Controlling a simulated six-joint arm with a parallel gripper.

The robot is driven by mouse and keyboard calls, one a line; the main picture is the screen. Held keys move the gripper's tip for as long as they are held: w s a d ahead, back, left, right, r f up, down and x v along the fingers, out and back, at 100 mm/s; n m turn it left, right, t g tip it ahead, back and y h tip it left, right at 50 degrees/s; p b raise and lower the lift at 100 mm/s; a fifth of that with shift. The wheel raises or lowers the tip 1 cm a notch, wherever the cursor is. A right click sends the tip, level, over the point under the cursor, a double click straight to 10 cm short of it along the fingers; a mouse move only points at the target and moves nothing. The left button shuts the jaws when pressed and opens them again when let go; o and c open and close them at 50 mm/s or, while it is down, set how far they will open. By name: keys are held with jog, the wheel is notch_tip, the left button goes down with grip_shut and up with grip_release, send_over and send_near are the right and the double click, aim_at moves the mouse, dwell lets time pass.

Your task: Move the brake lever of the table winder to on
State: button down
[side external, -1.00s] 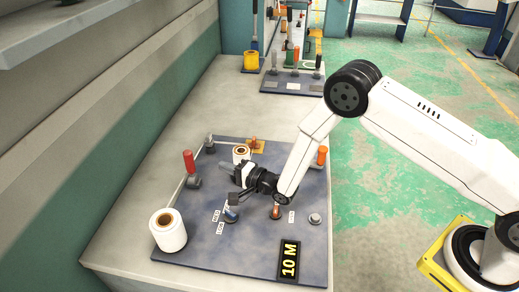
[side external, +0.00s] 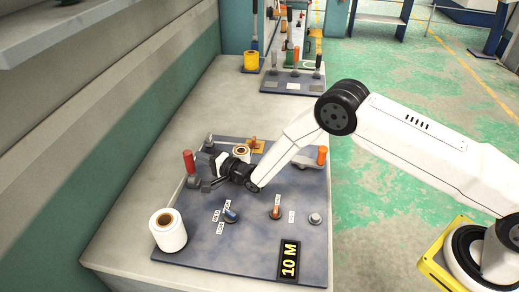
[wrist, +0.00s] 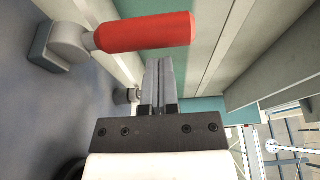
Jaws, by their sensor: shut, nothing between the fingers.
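A lever with a red handle (side external: 188,162) and a grey pivot base (side external: 193,182) stands at the left edge of the blue-grey winder board (side external: 215,258). Its handle is close to upright in the side view. In the wrist view the red handle (wrist: 143,32) lies across the top left, beyond and left of my fingertips. My gripper (wrist: 155,62) has its fingers together with nothing between them. In the side view my gripper (side external: 205,165) is just right of the red lever; I see no clear contact. No label names the brake lever legibly.
A white tape roll (side external: 168,232) stands at the board's front left, and another roll (side external: 241,152) is behind my gripper.

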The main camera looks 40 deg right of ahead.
aim_at(187, 162)
jog(key=shift+x, duration=0.85)
jog(key=shift+s+a+n, duration=0.25)
jog(key=shift+a+n, duration=0.1)
jog(key=shift+n, duration=0.25)
jog(key=s+a+n, duration=0.1)
jog(key=n, duration=0.1)
jog(key=s+a+n+t+y, duration=0.1)
jog(key=n, duration=0.1)
jog(key=shift+s+a, duration=0.1)
jog(key=shift+s+a+f+n+y, duration=0.2)
jog(key=shift+s+a+n+y, duration=0.2)
jog(key=shift+n, duration=0.3)
jog(key=shift+s+a+f+n+y, duration=0.2)
jog(key=shift+s+a+n+y, duration=0.15)
jog(key=shift+n, duration=0.35)
jog(key=shift+s+h, duration=0.2)
jog(key=shift+h, duration=0.05)
jog(key=shift+t, duration=0.3)
jog(key=shift+v, duration=3.8)
